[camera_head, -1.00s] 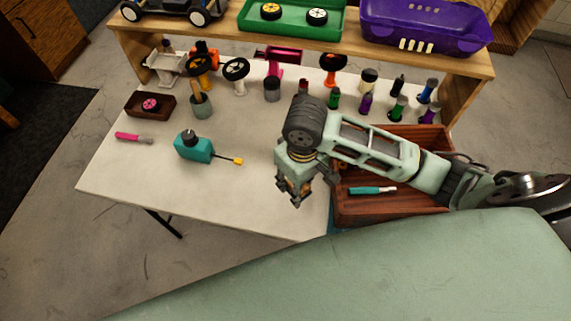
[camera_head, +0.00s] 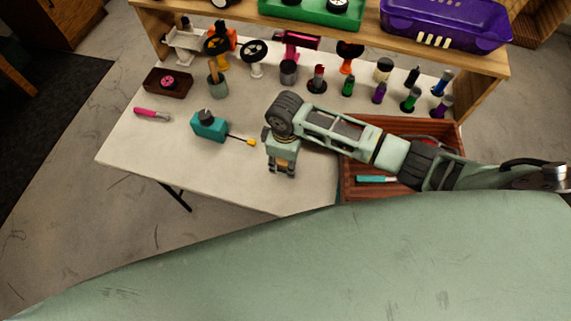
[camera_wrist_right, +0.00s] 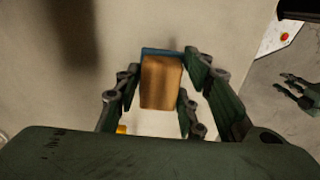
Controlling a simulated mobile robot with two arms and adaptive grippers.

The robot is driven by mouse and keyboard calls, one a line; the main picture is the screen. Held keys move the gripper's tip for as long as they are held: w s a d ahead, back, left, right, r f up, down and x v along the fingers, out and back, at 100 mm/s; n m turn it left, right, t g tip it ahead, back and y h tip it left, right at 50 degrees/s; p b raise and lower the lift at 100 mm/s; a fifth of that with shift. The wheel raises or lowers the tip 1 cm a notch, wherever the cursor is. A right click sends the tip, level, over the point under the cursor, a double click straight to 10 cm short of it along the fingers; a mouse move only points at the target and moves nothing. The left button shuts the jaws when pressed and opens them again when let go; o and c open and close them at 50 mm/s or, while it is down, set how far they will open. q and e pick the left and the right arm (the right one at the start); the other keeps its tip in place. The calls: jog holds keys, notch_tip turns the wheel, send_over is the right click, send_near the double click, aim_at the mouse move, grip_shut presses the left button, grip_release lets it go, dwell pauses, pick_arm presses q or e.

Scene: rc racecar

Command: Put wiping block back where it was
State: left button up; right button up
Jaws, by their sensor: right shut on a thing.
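My right gripper (camera_head: 282,172) is over the front right part of the white table (camera_head: 215,178), left of the wooden tray. In the right wrist view the right gripper (camera_wrist_right: 158,95) is shut on the wiping block (camera_wrist_right: 161,85), a brown wooden block with a blue strip at its far end. The block sits between the fingers over the pale table top; I cannot tell whether it touches the surface. In the head view the gripper mostly hides it. A dark claw at the right edge of the wrist view (camera_wrist_right: 300,93) may be my left gripper; its opening is unclear.
The reddish wooden tray (camera_head: 352,180) holding a teal-handled tool (camera_head: 375,179) is under my right arm. A pink tool (camera_head: 150,114) lies at left. Several small items stand along the back.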

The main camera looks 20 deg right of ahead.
aim_at(286, 166)
notch_tip(286, 166, down, 3)
jog(key=shift+s+r, duration=0.1)
jog(key=shift+r, duration=0.1)
pick_arm(q)
jog(key=shift+s+d+r, duration=0.1)
jog(key=shift+s, duration=0.25)
pick_arm(e)
jog(key=shift+f, duration=0.3)
jog(key=shift+f, duration=0.1)
jog(key=o, duration=1.1)
jog(key=shift+o, duration=0.2)
notch_tip(286, 166, up, 12)
jog(key=shift+r+b, duration=0.15)
jog(key=shift+b, duration=0.2)
pick_arm(q)
jog(key=shift+w+f, duration=0.1)
jog(key=shift+f, duration=0.25)
